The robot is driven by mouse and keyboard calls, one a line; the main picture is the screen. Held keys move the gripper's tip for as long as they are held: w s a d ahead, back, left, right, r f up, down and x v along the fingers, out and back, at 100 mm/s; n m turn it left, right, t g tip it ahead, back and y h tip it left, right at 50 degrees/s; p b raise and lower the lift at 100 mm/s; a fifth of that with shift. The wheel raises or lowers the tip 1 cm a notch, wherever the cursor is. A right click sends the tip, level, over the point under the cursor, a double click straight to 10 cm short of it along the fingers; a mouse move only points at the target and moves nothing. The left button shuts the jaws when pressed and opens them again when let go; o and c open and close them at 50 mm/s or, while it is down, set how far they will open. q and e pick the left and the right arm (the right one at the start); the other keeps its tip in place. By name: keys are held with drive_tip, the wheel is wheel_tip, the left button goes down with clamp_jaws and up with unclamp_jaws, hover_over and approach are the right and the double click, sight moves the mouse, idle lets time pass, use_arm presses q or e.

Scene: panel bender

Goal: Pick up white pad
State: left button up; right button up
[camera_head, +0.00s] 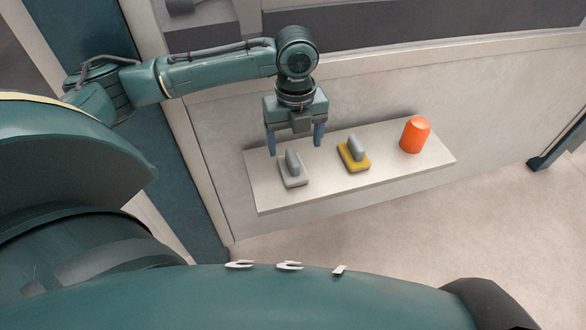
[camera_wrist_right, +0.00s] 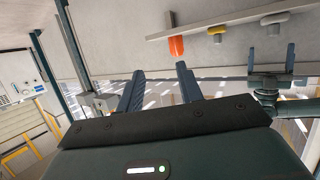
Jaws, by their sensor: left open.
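The white pad (camera_head: 294,182) lies on a narrow pale shelf (camera_head: 262,190), near its left end. It has a flat white base and an upright grey handle. My left gripper (camera_head: 295,145) is open and points down just above and behind the pad in the head view. My right gripper (camera_wrist_right: 158,71) is open and empty, away from the shelf.
A yellow pad (camera_head: 356,164) with a grey handle stands in the middle of the shelf. An orange tapered cup-like object (camera_head: 415,135) stands near the right end. A wall panel rises behind the shelf.

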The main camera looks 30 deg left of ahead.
sight(293, 156)
use_arm(q)
wheel_tip(293, 156, down, 3)
drive_tip(key=shift+r, duration=0.2)
drive_tip(key=f, duration=0.1)
drive_tip(key=f+b, duration=0.2)
drive_tip(key=shift+s+a+f, duration=0.1)
drive_tip(key=shift+a+f, duration=0.2)
drive_tip(key=shift+f, duration=0.05)
drive_tip(key=shift+f+b, duration=0.3)
drive_tip(key=shift+f, duration=0.3)
use_arm(e)
drive_tip(key=shift+w+a+f+n+t+y, duration=0.3)
drive_tip(key=shift+w+a+f+n+t, duration=0.1)
drive_tip(key=shift+w+f+t, duration=0.25)
drive_tip(key=shift+s, duration=0.15)
use_arm(q)
drive_tip(key=c, duration=1)
